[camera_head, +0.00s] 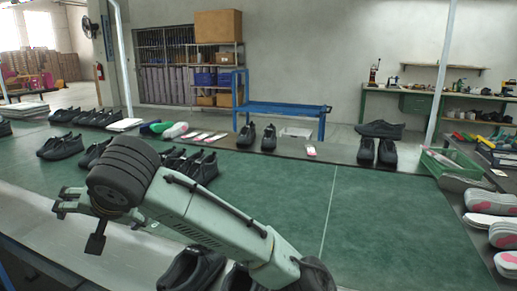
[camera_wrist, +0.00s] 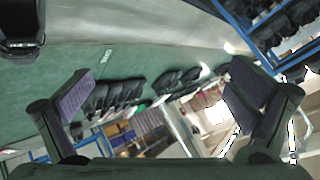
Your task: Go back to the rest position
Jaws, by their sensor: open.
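My gripper (camera_head: 80,218) is at the left end of my raised arm in the head view, above the table's near left edge. It is open and nothing is between its fingers. In the wrist view my gripper (camera_wrist: 162,82) shows two fingers spread wide, with the tilted room and rows of black shoes behind them. The green table (camera_head: 300,190) lies under my arm. Black shoes (camera_head: 190,163) stand beyond the arm, and more black shoes (camera_head: 190,268) are at the near edge, partly hidden by my arm.
A pair of shoes (camera_head: 376,150) at the far edge has another shoe (camera_head: 380,129) on top. A green crate (camera_head: 450,165) and several pink-marked soles (camera_head: 490,201) are on the right. A blue cart (camera_head: 282,107) stands behind. The table's right middle is clear.

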